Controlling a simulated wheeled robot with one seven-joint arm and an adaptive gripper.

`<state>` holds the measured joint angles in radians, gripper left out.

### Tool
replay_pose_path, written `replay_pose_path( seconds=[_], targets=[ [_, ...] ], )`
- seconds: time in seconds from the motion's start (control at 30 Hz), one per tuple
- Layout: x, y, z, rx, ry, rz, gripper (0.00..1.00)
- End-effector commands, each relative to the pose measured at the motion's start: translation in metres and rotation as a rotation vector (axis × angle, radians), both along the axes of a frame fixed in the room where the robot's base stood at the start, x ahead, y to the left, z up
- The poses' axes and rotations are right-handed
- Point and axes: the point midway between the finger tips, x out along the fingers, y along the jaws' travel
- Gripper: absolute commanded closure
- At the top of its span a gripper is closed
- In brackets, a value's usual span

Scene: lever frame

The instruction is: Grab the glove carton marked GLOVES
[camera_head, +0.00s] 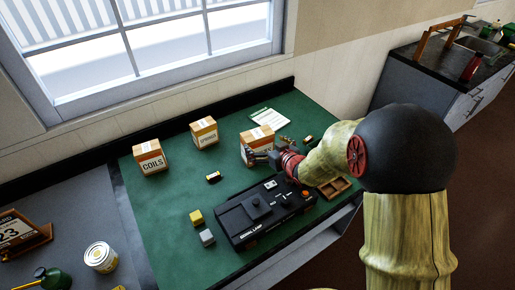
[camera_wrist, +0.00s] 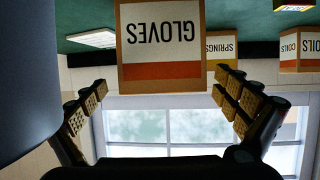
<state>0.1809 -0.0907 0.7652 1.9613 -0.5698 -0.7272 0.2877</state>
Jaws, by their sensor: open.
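The glove carton (camera_head: 258,136) is a cardboard box with a white and orange label, standing on the green worktop. In the head view my gripper (camera_head: 259,157) is right in front of it and hides part of its label. In the wrist view, which is upside down, the carton (camera_wrist: 160,72) reads GLOVES and is at the top centre. My gripper (camera_wrist: 162,85) is open there, its padded fingers spread to either side of the carton's lower picture edge. Nothing is held. I cannot tell whether a finger touches the carton.
The SPRINGS carton (camera_head: 204,133) and COILS carton (camera_head: 150,157) stand to the left. A black signal lamp box (camera_head: 265,210) lies in front, below my arm. A white paper pad (camera_head: 269,118) lies behind. A wooden tray (camera_head: 334,188) is at right.

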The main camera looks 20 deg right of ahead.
Motion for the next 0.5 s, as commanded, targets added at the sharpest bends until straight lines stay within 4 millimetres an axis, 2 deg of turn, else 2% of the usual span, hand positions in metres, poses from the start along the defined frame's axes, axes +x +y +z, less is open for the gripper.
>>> replay_pose_path(
  seconds=[0.17, 0.5],
  targets=[
    [0.009, 0.003, -0.005, -0.001, 0.0, 0.0, 0.0],
    [0.047, 0.013, -0.024, -0.001, 0.001, -0.001, 0.0]
  ],
)
